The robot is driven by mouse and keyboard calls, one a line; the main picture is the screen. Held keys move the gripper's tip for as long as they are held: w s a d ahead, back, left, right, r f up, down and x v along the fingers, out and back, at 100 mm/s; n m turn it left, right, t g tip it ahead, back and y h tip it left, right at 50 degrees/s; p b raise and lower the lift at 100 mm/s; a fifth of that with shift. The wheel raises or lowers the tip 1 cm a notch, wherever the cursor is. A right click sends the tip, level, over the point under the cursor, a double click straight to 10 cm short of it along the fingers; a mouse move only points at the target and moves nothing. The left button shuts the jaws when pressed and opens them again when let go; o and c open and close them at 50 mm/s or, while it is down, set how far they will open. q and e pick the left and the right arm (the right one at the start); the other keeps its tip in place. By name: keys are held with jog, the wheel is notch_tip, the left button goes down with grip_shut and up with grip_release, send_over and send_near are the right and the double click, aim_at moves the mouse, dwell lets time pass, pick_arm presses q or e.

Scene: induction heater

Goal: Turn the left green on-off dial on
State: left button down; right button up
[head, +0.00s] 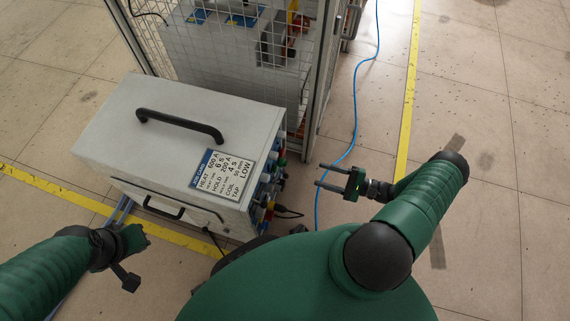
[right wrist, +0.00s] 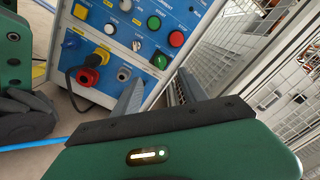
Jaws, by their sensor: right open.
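The grey heater box (head: 180,125) stands left of centre in the head view, its control panel facing right and seen edge-on. My left gripper (head: 130,270) is low at the left, away from the panel.
Red and yellow connectors (right wrist: 89,77) with a black cable stick out. A mesh cage (head: 310,80) stands behind the box. A blue cable (head: 333,165) crosses the floor.

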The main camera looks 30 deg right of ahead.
jog(key=b+x, duration=0.3)
jog(key=x, duration=1)
jog(key=shift+f, duration=0.2)
jog(key=shift+d, duration=0.15)
jog(key=shift+c, duration=0.5)
jog(key=shift+s, duration=0.1)
grip_shut()
